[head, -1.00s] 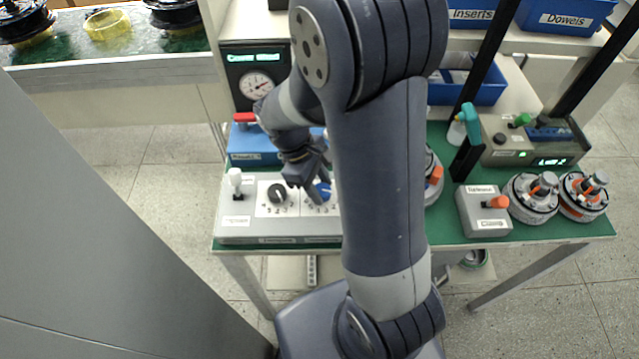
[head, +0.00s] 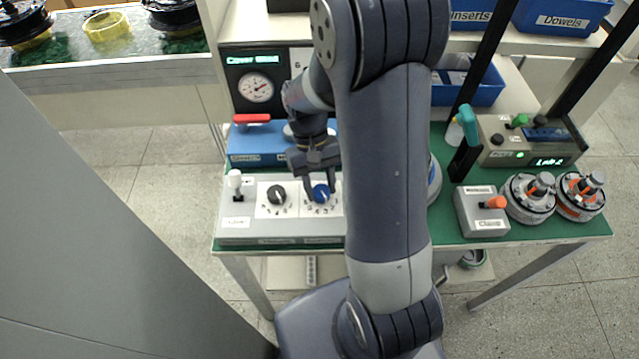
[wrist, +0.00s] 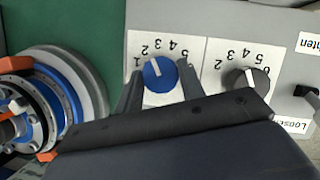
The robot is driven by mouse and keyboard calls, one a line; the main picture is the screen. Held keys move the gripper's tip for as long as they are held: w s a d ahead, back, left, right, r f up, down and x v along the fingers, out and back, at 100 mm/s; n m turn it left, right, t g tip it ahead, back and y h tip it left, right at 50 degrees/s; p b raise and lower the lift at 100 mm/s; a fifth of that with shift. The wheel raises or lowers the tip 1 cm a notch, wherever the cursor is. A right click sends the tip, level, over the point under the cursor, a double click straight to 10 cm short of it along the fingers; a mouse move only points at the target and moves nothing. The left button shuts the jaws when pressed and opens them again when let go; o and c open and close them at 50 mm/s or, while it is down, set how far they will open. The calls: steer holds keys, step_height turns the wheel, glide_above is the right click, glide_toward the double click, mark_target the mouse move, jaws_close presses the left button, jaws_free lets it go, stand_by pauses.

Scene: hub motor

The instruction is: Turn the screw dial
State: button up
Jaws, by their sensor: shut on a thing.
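The grey control box carries two dials on white numbered plates. The blue dial (head: 321,192) is on the right in the head view; it also shows in the wrist view (wrist: 160,74), with its white pointer line toward the numbers. The black dial (head: 277,194) is to its left, and on the right in the wrist view (wrist: 246,80). My gripper (head: 320,194) comes down from above with its fingers on both sides of the blue dial, shut on it; the wrist view shows a finger at each side (wrist: 160,84). Which dial is the screw dial is not readable.
A white-knobbed lever (head: 235,180) stands at the box's left end. A blue box with a red handle (head: 252,119) sits behind. A round motor part (wrist: 45,110) lies beside the box. A clamp box (head: 482,211) and two hubs (head: 530,198) stand at right.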

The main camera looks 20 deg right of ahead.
steer(key=shift+d+m+y, duration=0.1)
steer(key=shift+m+y, duration=0.3)
steer(key=shift+m, duration=0.8)
steer(key=o, duration=1)
steer(key=v, duration=1)
steer(key=shift+w+d+r+b, duration=0.1)
steer(key=shift+r+b, duration=0.25)
steer(key=shift+r, duration=0.05)
